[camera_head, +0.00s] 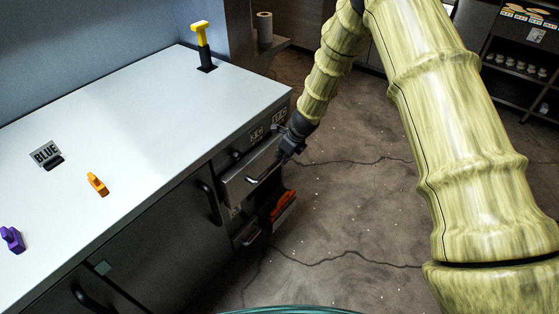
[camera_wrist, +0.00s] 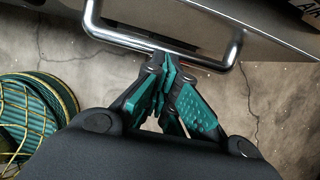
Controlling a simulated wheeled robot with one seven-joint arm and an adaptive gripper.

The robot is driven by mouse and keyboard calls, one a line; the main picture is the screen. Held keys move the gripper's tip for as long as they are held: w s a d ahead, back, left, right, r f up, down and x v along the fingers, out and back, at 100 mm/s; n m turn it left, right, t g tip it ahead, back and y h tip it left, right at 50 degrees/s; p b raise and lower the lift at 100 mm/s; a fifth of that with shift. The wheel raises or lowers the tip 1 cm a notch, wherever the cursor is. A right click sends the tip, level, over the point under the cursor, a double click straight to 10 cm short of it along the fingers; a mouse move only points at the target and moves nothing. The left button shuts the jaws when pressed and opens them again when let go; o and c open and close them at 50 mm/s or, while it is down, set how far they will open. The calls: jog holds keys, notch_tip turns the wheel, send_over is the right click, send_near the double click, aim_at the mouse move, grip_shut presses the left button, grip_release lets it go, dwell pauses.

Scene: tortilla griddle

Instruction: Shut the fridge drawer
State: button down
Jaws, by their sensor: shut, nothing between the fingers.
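The fridge drawer (camera_head: 239,184) is in the cabinet front below the counter's right end in the head view. It stands out from the cabinet, with a metal bar handle (camera_head: 264,174). My gripper (camera_head: 289,152) is beside the drawer's outer end in the head view. In the wrist view the bar handle (camera_wrist: 150,42) crosses the top. My gripper (camera_wrist: 172,95) has its green-padded fingers together at the handle's near side, close to the bar. I cannot tell whether they touch it. Nothing shows between the fingers.
A lower drawer (camera_head: 248,234) is also out, next to an orange item (camera_head: 283,206). Floor (camera_head: 340,200) to the right is clear.

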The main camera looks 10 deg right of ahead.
jog(key=v, duration=0.6)
jog(key=s+a+f+b, duration=0.2)
jog(key=s+f+b, duration=0.4)
jog(key=s+b, duration=0.3)
jog(key=s+a+t+y+b, duration=0.2)
jog(key=s+a+b, duration=0.2)
jog(key=b, duration=0.2)
jog(key=t+y+b, duration=0.1)
jog(key=b, duration=0.2)
send_near(235, 190)
notch_tip(235, 190, down, 3)
jog(key=shift+w+a+f, duration=0.2)
jog(key=shift+w+a, duration=0.8)
jog(key=shift+a, duration=0.1)
